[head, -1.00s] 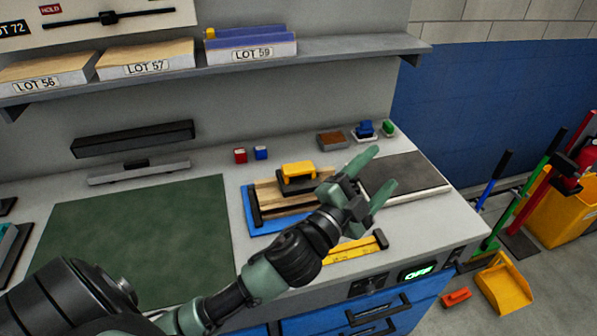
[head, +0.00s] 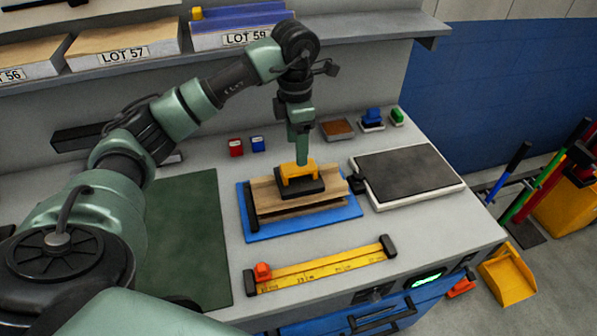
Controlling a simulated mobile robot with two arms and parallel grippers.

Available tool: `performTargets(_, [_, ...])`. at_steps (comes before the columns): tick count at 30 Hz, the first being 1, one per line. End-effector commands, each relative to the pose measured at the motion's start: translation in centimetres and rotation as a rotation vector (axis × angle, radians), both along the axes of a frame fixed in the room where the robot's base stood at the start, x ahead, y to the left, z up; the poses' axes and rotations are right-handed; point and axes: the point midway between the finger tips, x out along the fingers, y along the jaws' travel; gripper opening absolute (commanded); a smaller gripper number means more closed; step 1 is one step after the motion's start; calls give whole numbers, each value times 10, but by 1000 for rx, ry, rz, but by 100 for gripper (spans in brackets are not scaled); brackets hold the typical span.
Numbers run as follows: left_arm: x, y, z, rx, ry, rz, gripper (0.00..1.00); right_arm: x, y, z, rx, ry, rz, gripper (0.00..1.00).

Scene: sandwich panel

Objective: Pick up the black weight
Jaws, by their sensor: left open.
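The black weight (head: 301,187) is a dark block with a yellow handle (head: 299,171) on top. It rests on a stack of wooden panels (head: 268,203) on a blue tray (head: 300,229). My left gripper (head: 301,153) points down just above the handle, its fingers seen edge-on, so the opening is hidden. It is open and holds nothing. I cannot tell whether the fingertips touch the handle. My right gripper is not in view.
A dark-topped plate (head: 408,178) lies right of the tray. A yellow ruler (head: 325,268) with a red slider lies in front. Red (head: 236,147) and blue (head: 258,144) small blocks stand behind. A shelf (head: 370,31) with labelled lots hangs above. A green mat (head: 185,245) lies left.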

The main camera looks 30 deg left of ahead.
Motion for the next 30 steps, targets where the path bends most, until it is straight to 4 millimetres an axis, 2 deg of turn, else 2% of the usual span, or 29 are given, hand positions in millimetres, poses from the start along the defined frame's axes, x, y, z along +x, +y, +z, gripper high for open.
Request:
performTargets(8, [-2, 2, -27, 13, 11, 3, 65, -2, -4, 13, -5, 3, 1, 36])
performTargets(13, [-1, -4, -51, 11, 13, 2, 65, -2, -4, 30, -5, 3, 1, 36])
performTargets(16, [-1, -4, -66, 10, 11, 4, 65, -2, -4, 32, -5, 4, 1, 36])
performTargets(20, [0, -4, -74, 11, 7, 2, 65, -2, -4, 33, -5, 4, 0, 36])
performTargets(26, [0, -4, -75, 10, 6, 2, 65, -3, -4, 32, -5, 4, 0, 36])
performTargets(30, [0, -4, -75, 10, 6, 2, 26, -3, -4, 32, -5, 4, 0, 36])
